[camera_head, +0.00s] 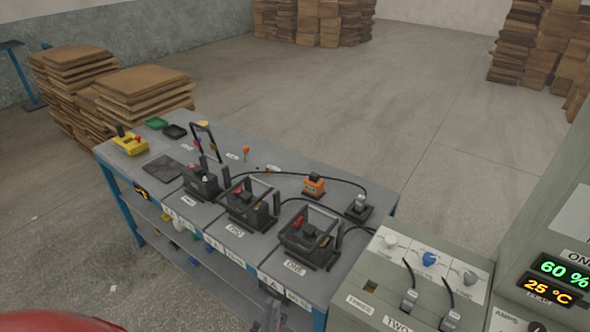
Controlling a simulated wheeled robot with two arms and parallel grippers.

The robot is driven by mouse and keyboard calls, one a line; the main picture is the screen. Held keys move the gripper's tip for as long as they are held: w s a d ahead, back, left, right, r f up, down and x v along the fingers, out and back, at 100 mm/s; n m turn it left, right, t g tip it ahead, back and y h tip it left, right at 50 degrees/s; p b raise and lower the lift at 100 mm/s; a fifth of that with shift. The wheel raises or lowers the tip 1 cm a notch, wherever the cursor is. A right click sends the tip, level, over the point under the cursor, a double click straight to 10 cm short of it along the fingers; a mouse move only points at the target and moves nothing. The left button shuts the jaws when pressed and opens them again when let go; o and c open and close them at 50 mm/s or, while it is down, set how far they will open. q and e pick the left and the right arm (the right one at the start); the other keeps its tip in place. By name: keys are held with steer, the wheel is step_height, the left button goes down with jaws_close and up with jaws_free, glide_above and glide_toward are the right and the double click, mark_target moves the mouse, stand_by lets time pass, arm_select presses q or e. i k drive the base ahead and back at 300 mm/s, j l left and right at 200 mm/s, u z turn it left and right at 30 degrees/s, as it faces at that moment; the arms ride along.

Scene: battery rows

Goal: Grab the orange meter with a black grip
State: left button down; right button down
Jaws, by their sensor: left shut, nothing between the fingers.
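The orange meter (314,187) with a black grip on top stands upright on the grey bench (215,133), near its back edge at the right. A black cable runs close behind it. My left gripper (271,310) seems to be the small dark shape low in the picture, in front of the bench's front edge. It is shut, holds nothing and is well apart from the meter. Its details are hard to make out. My right gripper is not in view.
Several black batteries with frames, one of them (309,241), stand along the bench front. A black block (359,208) stands right of the meter. A yellow device (130,144) sits at the far left. A grey control console (390,272) stands at right. Open floor lies behind.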

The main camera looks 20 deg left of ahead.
mark_target(312, 186)
steer(key=u, duration=0.55)
steer(key=i+j+z, duration=0.15)
steer(key=j, duration=0.25)
steer(key=i+j+z, duration=0.15)
steer(key=j, duration=0.25)
steer(key=i+j+z, duration=0.15)
steer(key=j, duration=0.3)
steer(key=i+j+z, duration=0.15)
steer(key=j, duration=0.3)
